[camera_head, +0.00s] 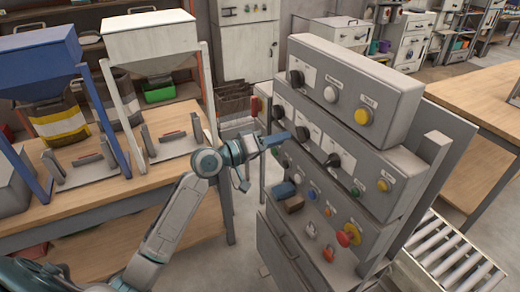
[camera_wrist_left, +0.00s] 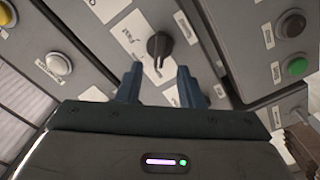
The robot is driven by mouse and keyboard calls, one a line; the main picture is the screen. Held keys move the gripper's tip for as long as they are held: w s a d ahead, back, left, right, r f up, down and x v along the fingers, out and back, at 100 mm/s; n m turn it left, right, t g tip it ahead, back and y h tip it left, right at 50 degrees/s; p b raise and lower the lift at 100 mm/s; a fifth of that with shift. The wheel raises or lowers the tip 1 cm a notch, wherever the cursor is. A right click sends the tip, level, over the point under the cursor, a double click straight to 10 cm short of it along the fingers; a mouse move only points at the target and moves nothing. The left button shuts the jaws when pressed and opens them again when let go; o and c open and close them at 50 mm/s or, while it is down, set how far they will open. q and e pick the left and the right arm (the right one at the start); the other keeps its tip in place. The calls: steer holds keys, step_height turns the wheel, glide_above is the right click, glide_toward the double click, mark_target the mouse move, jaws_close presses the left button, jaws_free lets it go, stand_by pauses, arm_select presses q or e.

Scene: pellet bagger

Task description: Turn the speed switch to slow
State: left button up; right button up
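The speed switch looks to be the black rotary knob (camera_wrist_left: 159,46) between my fingers' directions in the left wrist view, on a grey panel with a white label that seems to read "Fast". Its pale pointer mark is toward the bottom of that view. In the head view it appears to be the middle-row knob (camera_head: 302,134). My left gripper (camera_head: 279,139) is in front of this row. In the wrist view its blue fingers (camera_wrist_left: 159,84) are open and empty, just short of the knob, one to each side. Contact is not visible. My right gripper is out of view.
Other black knobs (camera_head: 333,160), a yellow button (camera_head: 363,116) and a red emergency knob (camera_head: 348,235) crowd the grey console. A wooden bench (camera_head: 100,205) with blue and white hopper stands is at left. A roller conveyor (camera_head: 450,262) is at lower right.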

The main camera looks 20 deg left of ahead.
arm_select(q)
steer(key=b+v, duration=0.2)
steer(key=v, duration=0.4)
steer(key=shift+s, duration=0.15)
stand_by(0.3)
